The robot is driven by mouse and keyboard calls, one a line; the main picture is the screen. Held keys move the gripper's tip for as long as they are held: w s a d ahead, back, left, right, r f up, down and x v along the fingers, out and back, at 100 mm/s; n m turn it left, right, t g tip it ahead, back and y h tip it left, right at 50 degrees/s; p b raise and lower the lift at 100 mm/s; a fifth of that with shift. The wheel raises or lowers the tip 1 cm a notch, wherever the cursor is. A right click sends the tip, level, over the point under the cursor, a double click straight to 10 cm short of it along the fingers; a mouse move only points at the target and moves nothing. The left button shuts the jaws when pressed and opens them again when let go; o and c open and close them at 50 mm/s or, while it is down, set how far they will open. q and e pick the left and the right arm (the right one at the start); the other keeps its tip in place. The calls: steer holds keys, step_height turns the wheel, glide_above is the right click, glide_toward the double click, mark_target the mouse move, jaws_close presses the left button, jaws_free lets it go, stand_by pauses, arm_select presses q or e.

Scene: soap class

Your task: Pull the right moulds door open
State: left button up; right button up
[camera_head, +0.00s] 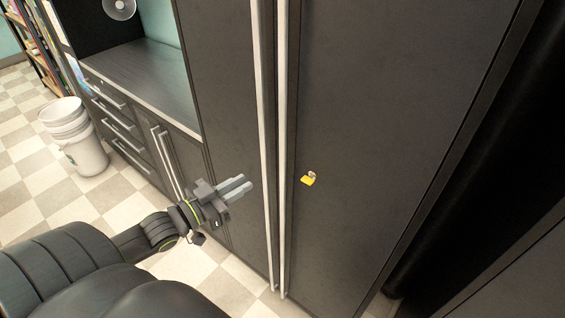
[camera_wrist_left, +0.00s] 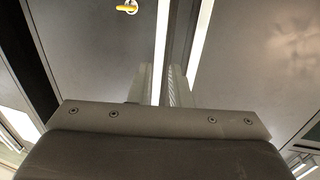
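The right moulds door (camera_head: 385,110) is a tall dark panel, and it looks shut. Its long silver bar handle (camera_head: 282,150) runs upright along its left edge, close beside the left door's handle (camera_head: 262,130). My left gripper (camera_head: 240,186) shows in front of the left door (camera_head: 222,80), short of both handles in the head view. Its two fingers are apart and hold nothing. In the left wrist view the right door's handle (camera_wrist_left: 162,50) lines up between the fingertips (camera_wrist_left: 161,85); contact cannot be told. My right gripper is not in view.
A yellow tag or padlock-like piece (camera_head: 308,179) sits on the right door. Left of the cabinet are a counter (camera_head: 150,75) with drawers and stacked white buckets (camera_head: 75,135) on the checkered floor (camera_head: 30,185). A dark panel (camera_head: 520,265) stands at the lower right.

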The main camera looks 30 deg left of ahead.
mark_target(283, 160)
arm_select(q)
steer(key=shift+b+x, duration=5.05)
steer(key=shift+x, duration=1.8)
steer(key=shift+a+f, duration=0.1)
steer(key=shift+a, duration=0.05)
jaws_close()
